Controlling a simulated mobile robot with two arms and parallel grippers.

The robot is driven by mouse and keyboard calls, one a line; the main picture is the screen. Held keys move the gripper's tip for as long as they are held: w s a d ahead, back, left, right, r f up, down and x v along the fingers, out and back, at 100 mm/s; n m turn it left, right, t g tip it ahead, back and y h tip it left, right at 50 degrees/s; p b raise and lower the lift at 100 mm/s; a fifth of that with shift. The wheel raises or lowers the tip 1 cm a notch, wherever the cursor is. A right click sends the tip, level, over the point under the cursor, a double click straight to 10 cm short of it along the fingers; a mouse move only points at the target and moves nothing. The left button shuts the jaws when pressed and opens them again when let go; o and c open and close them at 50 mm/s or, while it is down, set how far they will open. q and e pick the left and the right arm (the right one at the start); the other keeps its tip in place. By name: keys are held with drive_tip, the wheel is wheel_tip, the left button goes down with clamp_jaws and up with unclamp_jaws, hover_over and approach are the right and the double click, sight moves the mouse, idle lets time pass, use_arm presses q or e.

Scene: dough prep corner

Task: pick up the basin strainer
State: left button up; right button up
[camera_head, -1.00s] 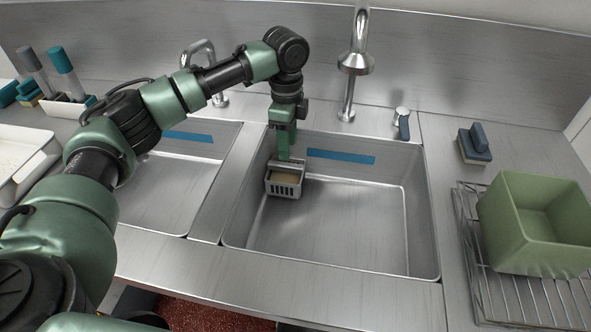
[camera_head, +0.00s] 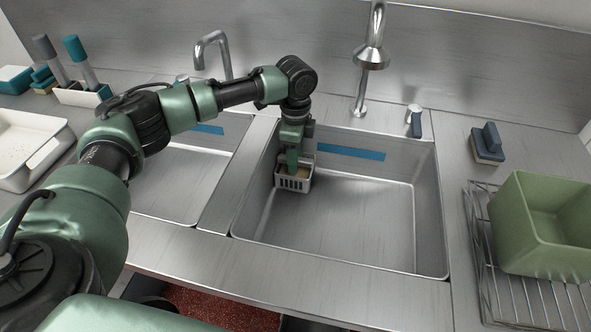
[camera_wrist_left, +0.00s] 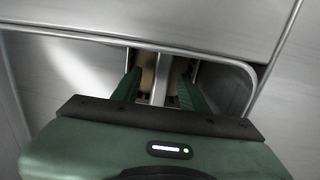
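The basin strainer (camera_head: 294,184), a small light grey basket with slotted sides, is in the back left corner of the right-hand sink (camera_head: 350,215). My left gripper (camera_head: 293,172) points down into it from above. In the left wrist view, the two green fingers (camera_wrist_left: 158,92) are spread apart, one on each side of the strainer's upright grey bar (camera_wrist_left: 160,78). Gaps show between the bar and both fingers. The fingertips are partly hidden inside the basket. My right gripper is not in view.
A tap (camera_head: 372,60) stands behind the sink, and a divider (camera_head: 240,172) separates it from the left sink. A blue strip (camera_head: 350,152) marks the back wall. A green bin (camera_head: 540,225) on a wire rack (camera_head: 490,290) is at the right. The sink floor is otherwise clear.

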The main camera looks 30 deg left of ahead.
use_arm(q)
clamp_jaws()
drive_tip(key=shift+r, duration=0.1)
idle(1.2)
